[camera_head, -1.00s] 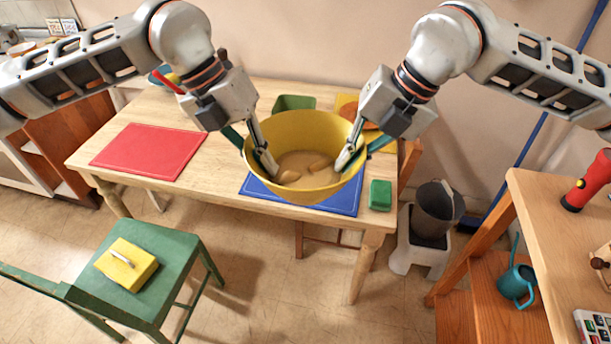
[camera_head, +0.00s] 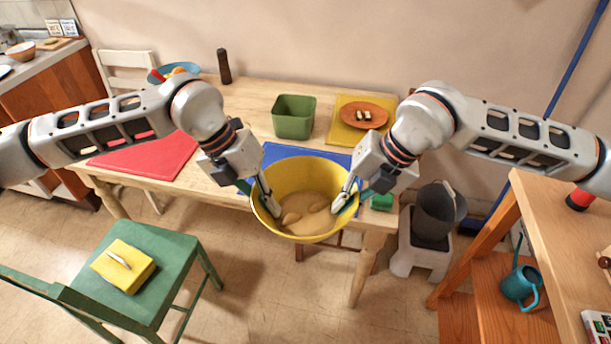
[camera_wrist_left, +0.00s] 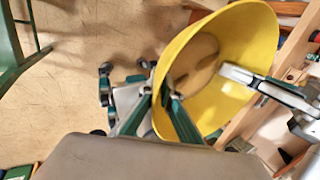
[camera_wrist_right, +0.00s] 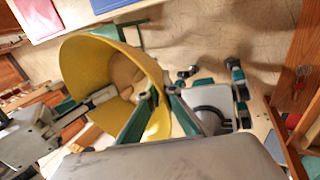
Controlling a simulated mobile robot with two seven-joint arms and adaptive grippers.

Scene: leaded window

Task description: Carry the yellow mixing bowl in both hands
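The yellow mixing bowl (camera_head: 305,178) is upright in the head view, with tan dough-like contents (camera_head: 308,214) inside. It hangs in front of the table's near edge, between my two grippers. My left gripper (camera_head: 268,204) is shut on the bowl's left wall, one finger inside and one outside. My right gripper (camera_head: 346,196) is shut on the right wall in the same way. The bowl also shows in the left wrist view (camera_wrist_left: 235,50) and in the right wrist view (camera_wrist_right: 85,70). Its underside is hidden in the head view.
The wooden table (camera_head: 245,98) holds a blue mat (camera_head: 285,151), a red mat (camera_head: 150,160), a green container (camera_head: 293,117) and an orange plate (camera_head: 363,114) on a yellow mat. A green chair (camera_head: 175,255) stands front left. Wooden steps (camera_head: 505,295) stand at the right. Floor between is clear.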

